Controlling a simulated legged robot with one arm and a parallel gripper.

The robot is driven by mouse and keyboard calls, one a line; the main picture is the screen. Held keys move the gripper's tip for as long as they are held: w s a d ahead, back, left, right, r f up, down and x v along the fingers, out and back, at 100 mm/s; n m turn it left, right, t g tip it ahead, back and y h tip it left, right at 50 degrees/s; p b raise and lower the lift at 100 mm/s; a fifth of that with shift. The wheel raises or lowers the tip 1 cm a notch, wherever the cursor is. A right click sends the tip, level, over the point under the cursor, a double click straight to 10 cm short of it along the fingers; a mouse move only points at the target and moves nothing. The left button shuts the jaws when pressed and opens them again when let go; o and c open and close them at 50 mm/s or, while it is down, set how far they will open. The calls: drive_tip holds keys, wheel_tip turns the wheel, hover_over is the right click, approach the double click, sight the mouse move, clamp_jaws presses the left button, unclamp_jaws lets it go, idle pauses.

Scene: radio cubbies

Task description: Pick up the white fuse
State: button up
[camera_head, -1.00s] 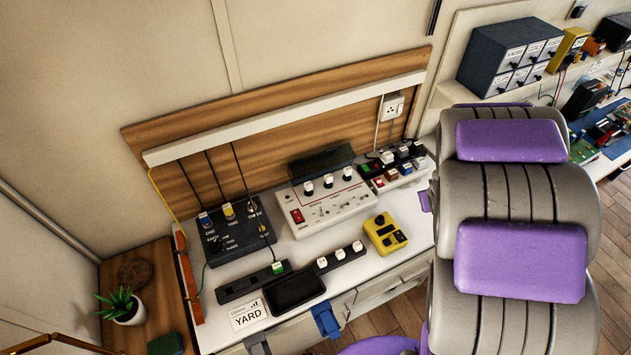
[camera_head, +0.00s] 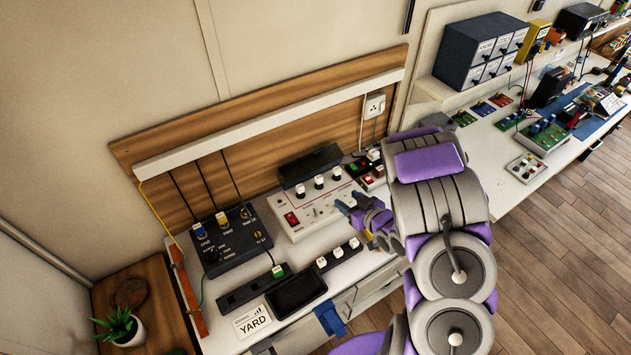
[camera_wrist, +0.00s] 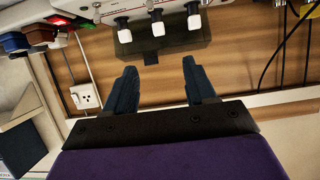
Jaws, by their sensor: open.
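Several white-capped pieces are in view, and I cannot tell which is the white fuse. A row of white caps (camera_head: 338,253) sits in a black strip along the desk's front, beside a green cap (camera_head: 278,271). Three more white caps (camera_head: 318,182) stand on the white control box (camera_head: 312,212); they also show in the wrist view (camera_wrist: 157,24), at the top. My gripper (camera_head: 346,202) is over the desk at the box's right side. In the wrist view its two dark fingers (camera_wrist: 159,68) are spread apart with nothing between them.
A black box with cables (camera_head: 232,243) stands left, with a black tray (camera_head: 298,293) and YARD card (camera_head: 253,321) in front. A wooden back panel (camera_head: 270,130) rises behind. A small rack with coloured caps (camera_head: 372,172) is partly hidden by my arm.

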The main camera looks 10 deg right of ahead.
drive_tip(key=b, duration=0.2)
approach(321, 180)
drive_tip(key=x, duration=0.3)
drive_tip(key=shift+w+a+f, duration=0.1)
drive_tip(key=shift+w+a, duration=0.05)
drive_tip(key=shift+a, duration=0.2)
drive_tip(key=shift+d+b+x, duration=0.15)
drive_tip(key=shift+b+x, duration=0.25)
drive_tip(key=shift+x, duration=1.2)
drive_tip(key=shift+d+b+x, duration=0.15)
drive_tip(key=shift+b+x, duration=0.2)
drive_tip(key=shift+x, duration=1.2)
clamp_jaws()
